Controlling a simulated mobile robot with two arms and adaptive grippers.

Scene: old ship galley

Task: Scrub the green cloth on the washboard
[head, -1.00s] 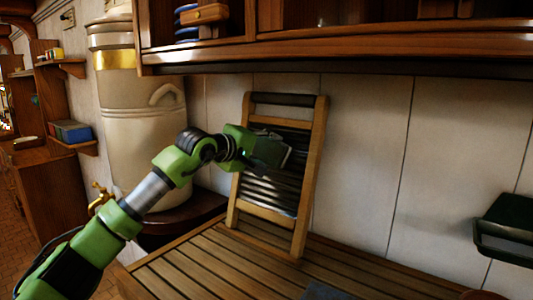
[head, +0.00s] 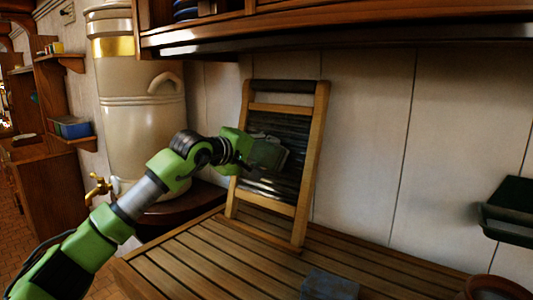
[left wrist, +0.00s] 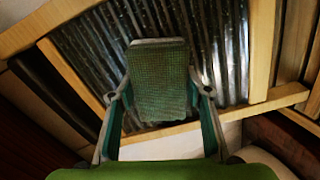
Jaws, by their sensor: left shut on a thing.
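The washboard (head: 313,150) leans upright against the wall on the slatted counter, with a wooden frame and a ribbed metal panel. The panel also fills much of the left wrist view (left wrist: 228,50). The green cloth (left wrist: 161,82) is a flat, mesh-textured pad in the left wrist view. My left gripper (head: 272,156) is at the middle of the ribbed panel. Its fingers are shut on the cloth, one on each side, and hold it over the ribs. I cannot tell whether the cloth presses on them. In the head view the cloth is hard to tell from the gripper. My right gripper is out of view.
A blue-grey block (head: 329,285) and a round brown pot (head: 497,289) are at the counter's (head: 200,262) front. A large cream urn (head: 143,120) with a brass tap stands at the left. A dark green holder (head: 512,211) is on the wall at right. A wooden cabinet (head: 340,33) overhangs.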

